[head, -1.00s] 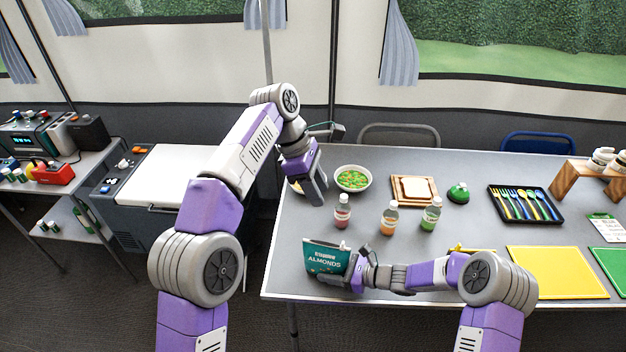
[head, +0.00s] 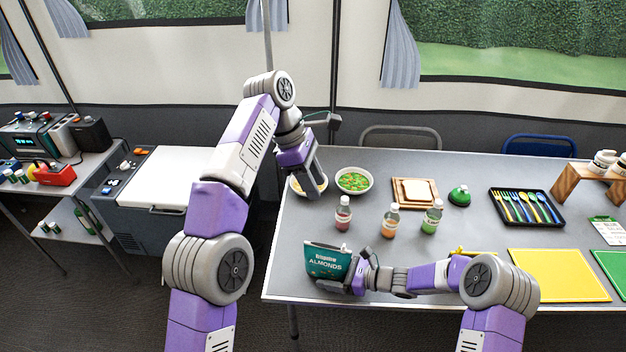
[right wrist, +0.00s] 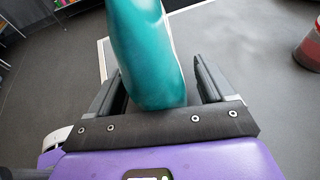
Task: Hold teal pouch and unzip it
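The teal pouch (head: 326,262), labelled ALMONDS, stands upright at the table's near left edge. My right gripper (head: 350,272) is at its right side.
Behind the pouch stand several bottles, the nearest with red contents (head: 342,216). A bowl of greens (head: 354,181) is beyond them, and a pale bowl (head: 296,187) is partly hidden by my left gripper. A yellow mat (head: 558,275) lies to the right.

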